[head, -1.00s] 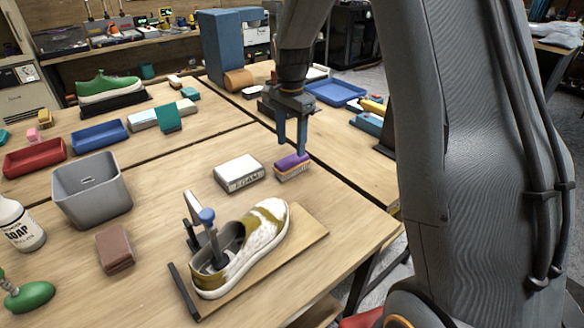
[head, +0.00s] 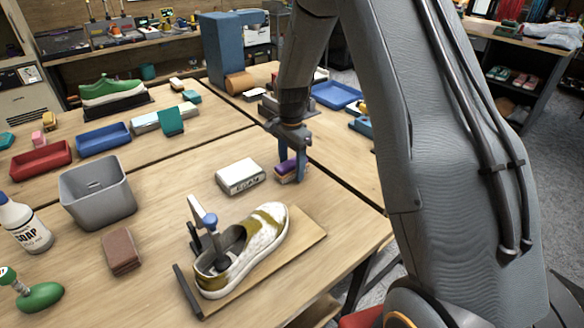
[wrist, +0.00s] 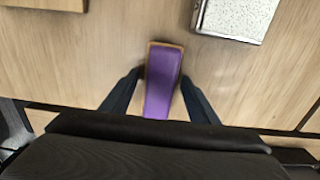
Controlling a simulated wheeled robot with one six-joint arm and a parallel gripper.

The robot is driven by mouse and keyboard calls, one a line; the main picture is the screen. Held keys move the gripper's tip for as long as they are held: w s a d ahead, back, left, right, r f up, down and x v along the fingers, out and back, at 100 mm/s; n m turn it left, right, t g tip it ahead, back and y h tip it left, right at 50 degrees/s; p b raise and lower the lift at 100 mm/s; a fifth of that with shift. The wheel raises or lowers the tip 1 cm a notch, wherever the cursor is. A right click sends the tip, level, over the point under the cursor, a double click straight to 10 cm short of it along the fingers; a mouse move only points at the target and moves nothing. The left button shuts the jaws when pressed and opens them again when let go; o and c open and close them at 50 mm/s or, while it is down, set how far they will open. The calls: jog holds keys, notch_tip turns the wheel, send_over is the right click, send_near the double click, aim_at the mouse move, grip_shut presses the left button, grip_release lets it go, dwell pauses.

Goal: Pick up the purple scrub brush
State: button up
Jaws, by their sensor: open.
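The purple scrub brush (head: 286,168) lies on the wooden table, right of the white foam block, with its purple side up and a tan lower part. In the wrist view the purple brush (wrist: 162,82) sits between the two finger tips. My gripper (head: 291,167) is open and lowered over the brush, one finger on either side of it. One finger partly hides the brush in the head view.
The white foam block (head: 240,176) lies just left of the brush. A sneaker (head: 243,250) on a wooden board stands nearer, with a grey bin (head: 98,190) and a brown block (head: 121,250) farther left. Bare table lies in front of the brush.

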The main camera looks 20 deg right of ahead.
aim_at(291, 162)
jog(key=c, duration=1.1)
jog(key=shift+c, duration=0.2)
notch_tip(291, 162, up, 10)
jog(key=b, duration=0.2)
jog(key=shift+b, duration=0.35)
jog(key=o, duration=0.3)
jog(key=shift+c, duration=0.4)
